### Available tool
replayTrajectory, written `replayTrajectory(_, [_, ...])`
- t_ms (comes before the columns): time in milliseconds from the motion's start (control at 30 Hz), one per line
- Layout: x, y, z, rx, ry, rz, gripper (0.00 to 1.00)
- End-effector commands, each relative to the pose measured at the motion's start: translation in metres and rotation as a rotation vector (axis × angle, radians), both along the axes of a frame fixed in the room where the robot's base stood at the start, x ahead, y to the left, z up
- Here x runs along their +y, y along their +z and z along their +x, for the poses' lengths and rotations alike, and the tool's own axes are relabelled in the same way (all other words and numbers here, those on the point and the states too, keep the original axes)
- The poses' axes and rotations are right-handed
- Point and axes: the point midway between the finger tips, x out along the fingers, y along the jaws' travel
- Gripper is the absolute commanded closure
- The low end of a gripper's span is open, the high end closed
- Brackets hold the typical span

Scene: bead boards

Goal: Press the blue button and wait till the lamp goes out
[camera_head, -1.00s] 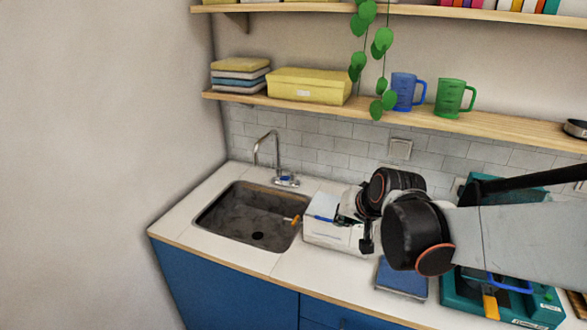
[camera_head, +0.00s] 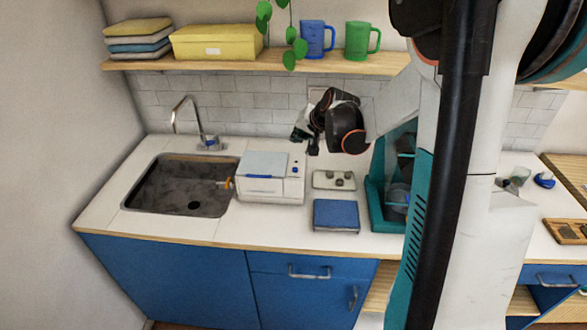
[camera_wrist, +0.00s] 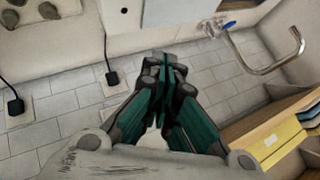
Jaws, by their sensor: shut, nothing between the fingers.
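A white box (camera_head: 262,190) with a grey top panel stands on the counter right of the sink. A small blue button (camera_head: 295,170) shows on its right part, with a dark spot near it. I cannot make out a lit lamp. My gripper (camera_head: 299,136) is above and behind the box's right back corner, apart from it. In the wrist view my gripper (camera_wrist: 164,62) is shut and empty, with its fingertips in front of the box (camera_wrist: 202,10). A dark round spot (camera_wrist: 124,11) shows on the box there; no blue button is visible.
The sink (camera_head: 150,190) and its tap (camera_head: 184,112) lie left of the box. A tray with knobs (camera_head: 334,180), a blue pad (camera_head: 336,214) and a teal case (camera_head: 376,190) stand to the right. A shelf (camera_head: 240,66) runs above the wall tiles.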

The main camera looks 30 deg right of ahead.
Motion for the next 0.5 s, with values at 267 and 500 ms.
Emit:
replayTrajectory(267, [0.000,-0.004,0.000,0.000,0.001,-0.001,1.00])
replayTrajectory(500, [0.000,-0.023,0.000,0.000,0.001,-0.001,1.00])
